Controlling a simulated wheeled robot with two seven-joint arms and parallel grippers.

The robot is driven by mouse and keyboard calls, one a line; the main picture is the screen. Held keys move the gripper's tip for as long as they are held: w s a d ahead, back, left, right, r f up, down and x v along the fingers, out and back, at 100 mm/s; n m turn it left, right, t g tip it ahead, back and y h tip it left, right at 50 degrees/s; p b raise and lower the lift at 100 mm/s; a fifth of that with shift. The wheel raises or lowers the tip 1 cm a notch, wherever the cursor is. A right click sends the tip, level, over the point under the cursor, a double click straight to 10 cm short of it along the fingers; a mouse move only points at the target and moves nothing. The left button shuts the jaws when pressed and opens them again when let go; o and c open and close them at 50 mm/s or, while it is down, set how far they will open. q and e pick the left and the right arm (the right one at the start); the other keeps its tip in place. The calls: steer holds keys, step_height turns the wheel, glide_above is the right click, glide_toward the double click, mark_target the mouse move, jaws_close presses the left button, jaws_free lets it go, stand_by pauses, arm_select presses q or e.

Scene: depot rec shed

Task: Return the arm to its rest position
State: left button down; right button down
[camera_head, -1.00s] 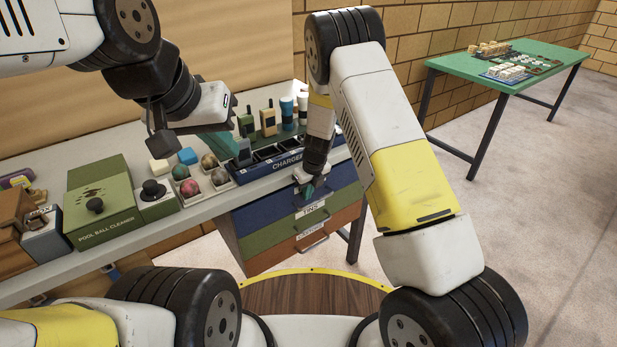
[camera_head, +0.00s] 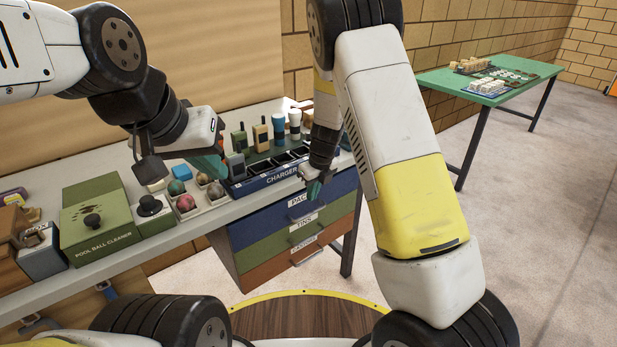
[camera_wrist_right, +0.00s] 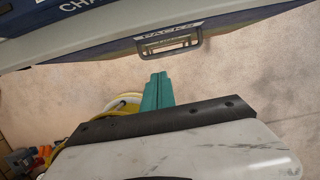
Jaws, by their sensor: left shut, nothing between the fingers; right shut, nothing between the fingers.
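My right arm comes down across the middle of the head view. Its gripper (camera_head: 315,188) is shut and empty, in front of the blue top drawer (camera_head: 285,217) below the charger. In the right wrist view its teal fingers (camera_wrist_right: 157,92) are together, apart from the top drawer's handle (camera_wrist_right: 170,43), over pale floor. My left gripper (camera_head: 211,166) is shut and empty, above the bench beside the charger's left end. The blue drawer's label is partly hidden by the right gripper.
The bench (camera_head: 150,252) holds a green pool ball cleaner (camera_head: 88,235), a tray of balls (camera_head: 205,203), a charger (camera_head: 268,181) and several handheld devices. Green and orange drawers hang below the blue one. A green table (camera_head: 440,80) stands at right. Open floor lies between.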

steer(key=s+d+r+n+y, duration=0.1)
steer(key=s+d+r+n, duration=0.1)
steer(key=s+r+n, duration=0.4)
steer(key=s+d+r+n+t, duration=0.1)
steer(key=s+r+n, duration=0.15)
steer(key=r, duration=0.55)
steer(key=s+d+r+n+y, duration=0.1)
steer(key=s+d+r+n, duration=0.15)
steer(key=r+n, duration=0.35)
steer(key=s+d+r+n+t, duration=0.1)
steer(key=s+d+r+n, duration=0.2)
steer(key=s+n, duration=0.4)
steer(key=s+d+r+n+t+h, duration=0.1)
steer(key=s+r+n, duration=0.4)
steer(key=s, duration=0.6)
steer(key=d+n+t, duration=0.1)
steer(key=n, duration=0.1)
steer(key=shift+s+d+r+n+h, duration=0.15)
steer(key=shift+d+r+n+h, duration=0.15)
steer(key=shift+d+n, duration=0.1)
